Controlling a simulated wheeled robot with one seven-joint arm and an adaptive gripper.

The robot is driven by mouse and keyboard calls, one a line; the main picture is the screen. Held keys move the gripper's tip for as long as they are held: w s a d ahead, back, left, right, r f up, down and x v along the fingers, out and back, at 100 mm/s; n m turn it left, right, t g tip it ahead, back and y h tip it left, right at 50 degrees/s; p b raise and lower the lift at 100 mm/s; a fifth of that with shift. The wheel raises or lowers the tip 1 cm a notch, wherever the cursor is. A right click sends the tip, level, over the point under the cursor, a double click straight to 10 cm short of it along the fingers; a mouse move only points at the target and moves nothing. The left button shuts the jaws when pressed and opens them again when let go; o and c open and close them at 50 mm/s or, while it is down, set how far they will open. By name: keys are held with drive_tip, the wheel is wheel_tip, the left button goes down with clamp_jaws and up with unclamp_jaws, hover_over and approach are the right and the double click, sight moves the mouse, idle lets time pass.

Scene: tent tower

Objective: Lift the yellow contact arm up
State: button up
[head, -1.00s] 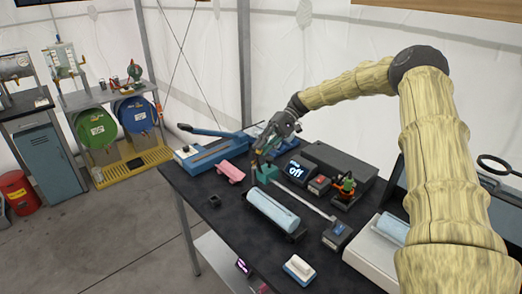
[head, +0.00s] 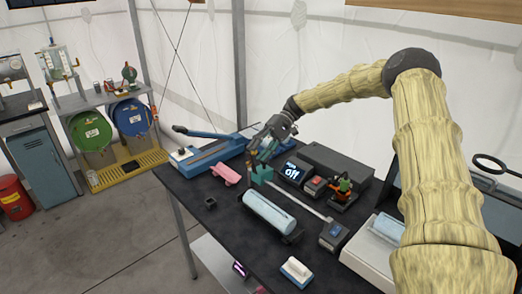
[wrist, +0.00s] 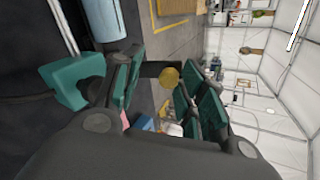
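My gripper (head: 268,152) is at the far part of the dark table, just above a small teal block (head: 262,174). In the wrist view its green-padded fingers (wrist: 158,92) stand apart. A round yellow piece (wrist: 168,77) on a short dark bar shows between them; it appears to be the yellow contact arm's end. I cannot tell whether a finger touches it. The teal block also shows beside the left finger in the wrist view (wrist: 72,82). In the head view the gripper largely hides the contact arm.
A light-blue cylinder (head: 270,212) lies in front of the teal block. A display reading "off" (head: 291,171) and a dark box (head: 335,166) stand to the right. A pink piece (head: 226,173) and a blue lever device (head: 208,152) are at left.

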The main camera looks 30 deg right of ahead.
drive_tip(key=v, duration=1.2)
idle(0.6)
